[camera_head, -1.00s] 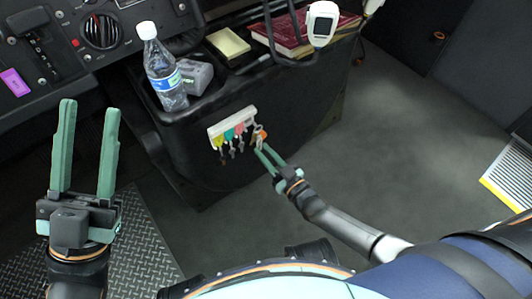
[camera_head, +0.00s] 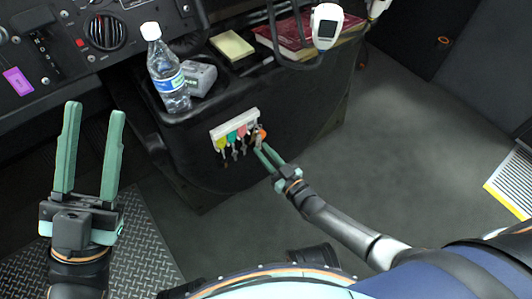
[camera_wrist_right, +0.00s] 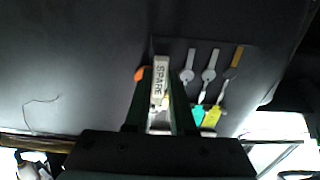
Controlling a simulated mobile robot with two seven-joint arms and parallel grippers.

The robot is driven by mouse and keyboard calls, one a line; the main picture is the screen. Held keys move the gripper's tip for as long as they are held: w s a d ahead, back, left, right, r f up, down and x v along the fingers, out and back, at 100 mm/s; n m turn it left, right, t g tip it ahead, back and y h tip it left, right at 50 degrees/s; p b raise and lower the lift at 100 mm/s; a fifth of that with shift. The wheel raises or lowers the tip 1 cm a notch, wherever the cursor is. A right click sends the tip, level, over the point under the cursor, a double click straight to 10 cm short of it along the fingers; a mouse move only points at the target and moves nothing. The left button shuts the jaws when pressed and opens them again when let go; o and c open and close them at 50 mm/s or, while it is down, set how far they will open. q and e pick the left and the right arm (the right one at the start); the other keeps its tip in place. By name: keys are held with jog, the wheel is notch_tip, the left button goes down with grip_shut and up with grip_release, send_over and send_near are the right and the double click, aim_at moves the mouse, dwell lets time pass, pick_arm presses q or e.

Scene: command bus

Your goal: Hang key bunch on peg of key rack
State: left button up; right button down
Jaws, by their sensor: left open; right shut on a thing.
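The white key rack (camera_head: 234,124) is on the front of the black console in the head view. Several keys with yellow, teal and red tags hang from it. My right gripper (camera_head: 264,149) is at the rack's right end, shut on the key bunch (camera_head: 261,133), which shows orange. In the right wrist view, a white tag of the bunch reading SPARE (camera_wrist_right: 160,84) lies between the fingers, with an orange piece beside it. Whether its ring is around a peg is hidden. My left gripper (camera_head: 95,108) is open, empty and far left of the rack.
A water bottle (camera_head: 168,75), a grey box (camera_head: 199,78), a yellow notepad (camera_head: 232,45) and a red book (camera_head: 299,38) sit on the console above the rack. The floor to the right is clear.

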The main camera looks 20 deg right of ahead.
jog(key=shift+w+a, duration=0.1)
jog(key=shift+w, duration=0.1)
jog(key=shift+f, duration=0.2)
dwell(0.4)
jog(key=c, duration=0.7)
grip_release()
jog(key=shift+p+v, duration=0.6)
jog(key=shift+v, duration=0.8)
